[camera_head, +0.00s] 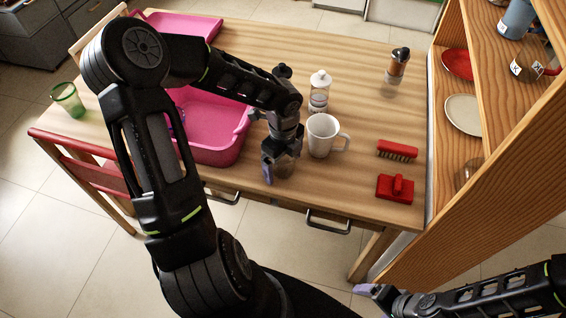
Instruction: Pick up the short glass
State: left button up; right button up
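A short clear glass (285,168) stands near the front edge of the wooden table, partly hidden by my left gripper (281,160). The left gripper points down from above, with its fingers apart at the glass. I cannot tell whether they press on it. My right gripper (370,291) is low at the bottom right, off the table and away from the glass. Only part of it shows, and its opening is not clear.
A white mug (322,136) stands close right of the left gripper, with a white-topped bottle (319,91) behind it. A pink tub (222,153) is close on the left. A green glass (67,99) stands far left. A wooden shelf (446,205) borders the right.

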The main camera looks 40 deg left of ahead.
dwell(0.3)
pick_arm(q)
jog(key=c, duration=1.6)
